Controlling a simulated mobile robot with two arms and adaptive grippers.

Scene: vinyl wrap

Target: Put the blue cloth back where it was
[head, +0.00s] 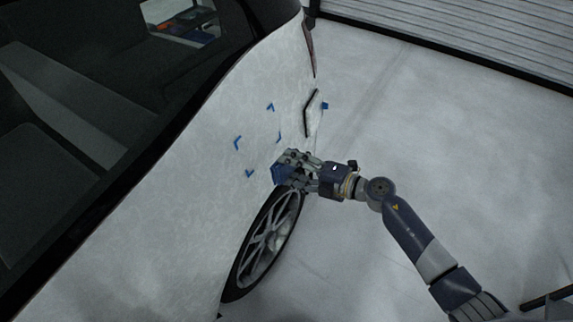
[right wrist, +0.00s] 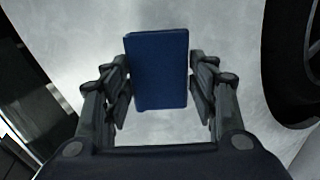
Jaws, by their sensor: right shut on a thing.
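The blue cloth (right wrist: 158,70) is a small flat rectangle between the two fingers of my right gripper (right wrist: 160,95) in the right wrist view. In the head view the right gripper (head: 285,168) is shut on the blue cloth (head: 281,175), at the side of the white car just above the wheel. I cannot tell whether the cloth touches the car body. My left gripper is not in the head view.
The white car (head: 180,190) fills the left. Several blue tape marks (head: 238,143) sit on its panel. The wheel (head: 265,240) is just below my right gripper. Open pale floor (head: 450,150) lies to the right, with a slatted shutter (head: 470,35) behind.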

